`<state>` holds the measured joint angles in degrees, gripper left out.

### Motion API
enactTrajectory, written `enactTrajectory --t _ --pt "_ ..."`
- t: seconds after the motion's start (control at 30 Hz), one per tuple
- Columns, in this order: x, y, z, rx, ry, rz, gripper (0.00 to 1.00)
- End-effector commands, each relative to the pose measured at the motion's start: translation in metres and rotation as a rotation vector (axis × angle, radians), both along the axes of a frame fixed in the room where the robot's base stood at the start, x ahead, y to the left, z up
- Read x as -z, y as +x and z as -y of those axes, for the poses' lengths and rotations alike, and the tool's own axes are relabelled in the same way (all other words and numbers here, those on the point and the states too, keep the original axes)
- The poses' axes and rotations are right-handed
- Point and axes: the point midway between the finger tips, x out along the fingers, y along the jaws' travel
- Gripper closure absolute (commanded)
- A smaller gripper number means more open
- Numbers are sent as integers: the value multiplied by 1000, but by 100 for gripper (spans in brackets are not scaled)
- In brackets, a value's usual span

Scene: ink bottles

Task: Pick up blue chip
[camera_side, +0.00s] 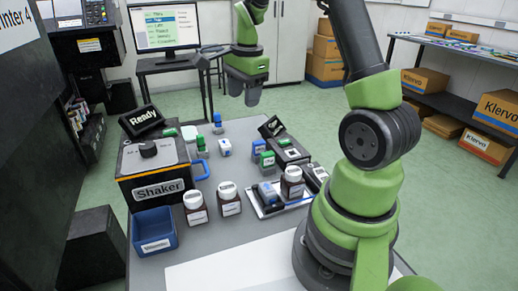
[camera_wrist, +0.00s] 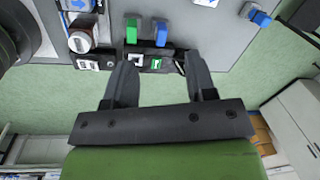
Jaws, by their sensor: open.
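In the wrist view a small blue block (camera_wrist: 161,33), which looks like the blue chip, stands beside a green block (camera_wrist: 131,32). Both are at the edge of a black device (camera_wrist: 108,60). In the side view the blue block (camera_side: 258,146) and the green block (camera_side: 267,158) are close together left of the black device (camera_side: 291,157). My gripper (camera_side: 247,98) hangs high above the far side of the table, apart from both blocks. In the wrist view its two fingers (camera_wrist: 160,62) are spread with nothing between them, below the blocks in the picture.
A shaker box (camera_side: 155,170) and blue bin (camera_side: 153,231) stand at left. Dark bottles (camera_side: 229,199) and a white tray (camera_side: 268,206) are near the front.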

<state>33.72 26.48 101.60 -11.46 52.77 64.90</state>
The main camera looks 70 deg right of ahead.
Motion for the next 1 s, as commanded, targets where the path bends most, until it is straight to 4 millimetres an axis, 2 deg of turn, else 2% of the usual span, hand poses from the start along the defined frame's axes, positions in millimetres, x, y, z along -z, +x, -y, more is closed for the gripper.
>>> enactTrajectory --t 0.03,0.1,0.23,0.53,0.77,1.0 --pt "19 -2 16 95 21 -33 49" --pt "37 -5 32 200 37 -63 49" --pt "59 -11 49 326 55 -95 49" --pt "101 -13 54 365 62 -110 49" --pt "121 -13 54 364 61 -109 49" --pt "156 -13 58 363 61 -108 49"
